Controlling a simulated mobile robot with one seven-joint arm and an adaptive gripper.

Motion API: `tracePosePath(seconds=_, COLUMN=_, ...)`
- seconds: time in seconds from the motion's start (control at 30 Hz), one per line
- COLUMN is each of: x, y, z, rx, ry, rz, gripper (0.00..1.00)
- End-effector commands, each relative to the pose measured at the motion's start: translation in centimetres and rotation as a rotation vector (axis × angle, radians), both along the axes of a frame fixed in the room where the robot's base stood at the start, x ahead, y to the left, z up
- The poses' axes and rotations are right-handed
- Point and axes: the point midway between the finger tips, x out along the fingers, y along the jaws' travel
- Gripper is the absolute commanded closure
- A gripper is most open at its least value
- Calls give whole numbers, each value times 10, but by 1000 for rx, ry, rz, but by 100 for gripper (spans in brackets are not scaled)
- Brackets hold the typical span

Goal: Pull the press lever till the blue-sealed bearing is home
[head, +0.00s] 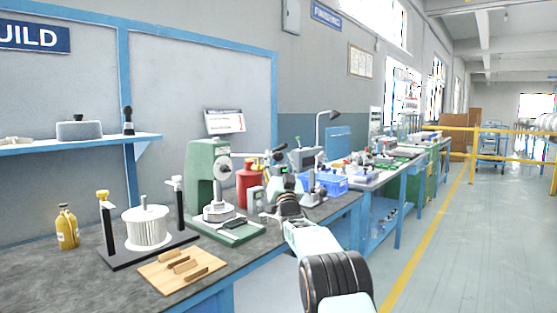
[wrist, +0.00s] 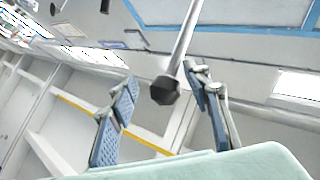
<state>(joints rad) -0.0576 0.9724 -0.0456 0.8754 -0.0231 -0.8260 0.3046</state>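The green arbor press (head: 200,163) stands on the bench in the head view. Its lever (head: 243,156) reaches right from the hub towards my gripper (head: 276,168). A silvery round part (head: 218,211) sits on the press base under the ram. I cannot make out the blue-sealed bearing or how deep it sits. In the wrist view, the lever rod (wrist: 183,42) ends in a black knob (wrist: 165,90). My gripper (wrist: 161,78) is open, with a blue-padded finger on each side of the knob. Both fingers look clear of it.
A red can (head: 247,186) and blue bins (head: 328,183) stand right of the press, close to my arm. A white spool on a black stand (head: 147,228), a wooden board (head: 165,278) and a yellow bottle (head: 67,228) are left. The aisle floor (head: 440,230) is clear.

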Motion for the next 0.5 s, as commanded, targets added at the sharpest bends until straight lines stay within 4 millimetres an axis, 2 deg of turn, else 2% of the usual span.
tracePosePath(seconds=0.27, x=-3, y=0, z=2, rx=1, ry=-4, rz=1, gripper=56)
tracePosePath(seconds=0.5, x=-18, y=-1, z=-7, rx=2, ry=-4, rz=1, gripper=56)
